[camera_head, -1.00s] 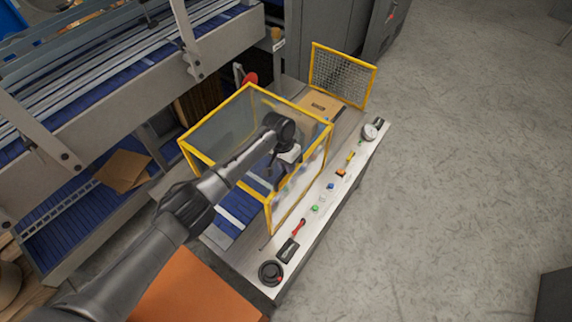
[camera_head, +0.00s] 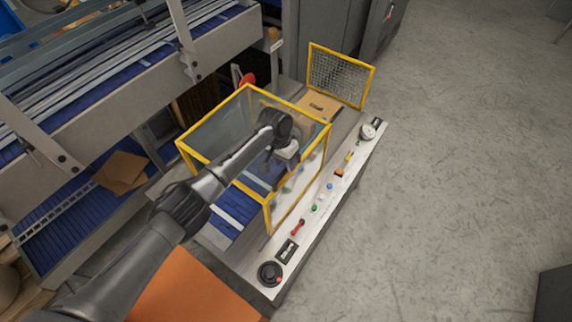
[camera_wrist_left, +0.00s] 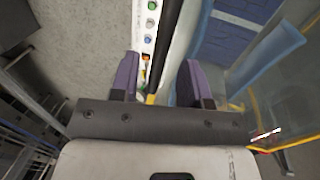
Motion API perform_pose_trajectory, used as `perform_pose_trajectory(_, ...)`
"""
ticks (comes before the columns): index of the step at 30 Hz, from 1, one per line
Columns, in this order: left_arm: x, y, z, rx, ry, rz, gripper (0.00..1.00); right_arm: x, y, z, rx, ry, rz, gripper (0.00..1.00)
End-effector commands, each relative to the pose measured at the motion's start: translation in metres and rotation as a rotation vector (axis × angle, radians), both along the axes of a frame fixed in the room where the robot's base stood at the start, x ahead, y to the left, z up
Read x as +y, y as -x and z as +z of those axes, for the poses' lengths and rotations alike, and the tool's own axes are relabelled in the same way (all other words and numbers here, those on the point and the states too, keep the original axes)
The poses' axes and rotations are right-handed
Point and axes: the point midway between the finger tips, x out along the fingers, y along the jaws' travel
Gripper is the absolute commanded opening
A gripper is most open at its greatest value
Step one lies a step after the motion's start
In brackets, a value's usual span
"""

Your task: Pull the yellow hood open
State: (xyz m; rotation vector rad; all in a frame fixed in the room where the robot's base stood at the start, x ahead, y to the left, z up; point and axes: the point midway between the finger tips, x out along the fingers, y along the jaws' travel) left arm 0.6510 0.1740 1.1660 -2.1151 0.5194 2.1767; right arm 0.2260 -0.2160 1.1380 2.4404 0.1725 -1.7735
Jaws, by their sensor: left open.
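The yellow hood (camera_head: 222,128) is a box-shaped guard with a yellow frame and clear panes, standing over the blue belt of the machine. It looks closed. My left gripper (camera_head: 272,180) is at the hood, pointing down, with its arm crossing over the hood's left side. I cannot tell from the head view whether it touches the frame. In the left wrist view the two purple-grey fingers (camera_wrist_left: 160,78) are apart, with a dark bar (camera_wrist_left: 170,35) and the button panel showing beyond the gap. Nothing is clearly held. My right gripper is not in view.
A control panel (camera_head: 322,209) with buttons, a red handle and a gauge runs along the machine's front. A mesh guard with a yellow frame (camera_head: 340,77) and a cardboard box (camera_head: 318,106) stand behind the hood.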

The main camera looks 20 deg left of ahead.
Motion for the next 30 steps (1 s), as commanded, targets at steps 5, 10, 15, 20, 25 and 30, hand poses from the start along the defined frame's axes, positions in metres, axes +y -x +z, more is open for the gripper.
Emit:
perform_pose_trajectory(5,0.007,-0.003,0.035,-0.005,0.001,-0.001,0.42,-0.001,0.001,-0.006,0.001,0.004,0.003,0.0)
perform_pose_trajectory(10,0.013,-0.005,0.067,-0.005,0.0,0.0,0.42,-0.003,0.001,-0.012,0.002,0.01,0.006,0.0)
perform_pose_trajectory(15,0.018,-0.006,0.093,-0.004,0.001,0.0,0.42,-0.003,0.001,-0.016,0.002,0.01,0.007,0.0)
perform_pose_trajectory(20,0.021,-0.006,0.109,-0.001,0.0,0.0,0.42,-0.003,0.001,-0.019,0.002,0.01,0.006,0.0)
perform_pose_trajectory(25,0.022,-0.007,0.116,-0.001,0.0,0.0,0.42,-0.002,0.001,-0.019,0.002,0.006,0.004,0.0)
perform_pose_trajectory(30,0.022,-0.007,0.118,0.0,0.0,0.0,0.42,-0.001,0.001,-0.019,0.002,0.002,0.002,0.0)
